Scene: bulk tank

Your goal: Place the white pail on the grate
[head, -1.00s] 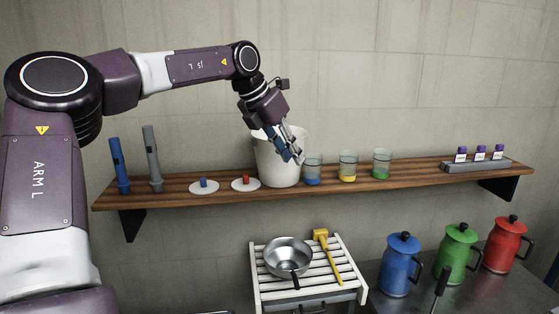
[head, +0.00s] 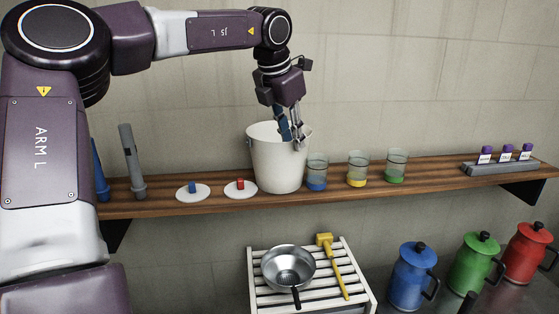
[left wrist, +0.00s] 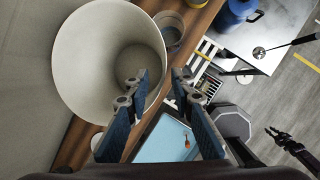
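The white pail (head: 270,165) stands upright on the wooden shelf. My left gripper (head: 292,140) points down at the pail's right front rim. In the left wrist view, the open left gripper (left wrist: 160,80) has one finger over the pail's mouth and the other outside the rim of the pail (left wrist: 85,60). The pail looks empty. A dark forked shape at the left wrist view's right edge may be my right gripper (left wrist: 275,132).
On the shelf (head: 150,207), two white discs (head: 195,192) lie left of the pail and several glasses (head: 317,170) stand close on its right. A vial rack (head: 500,167) is further right. Blue (head: 412,275), green and red jugs stand right of the grate.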

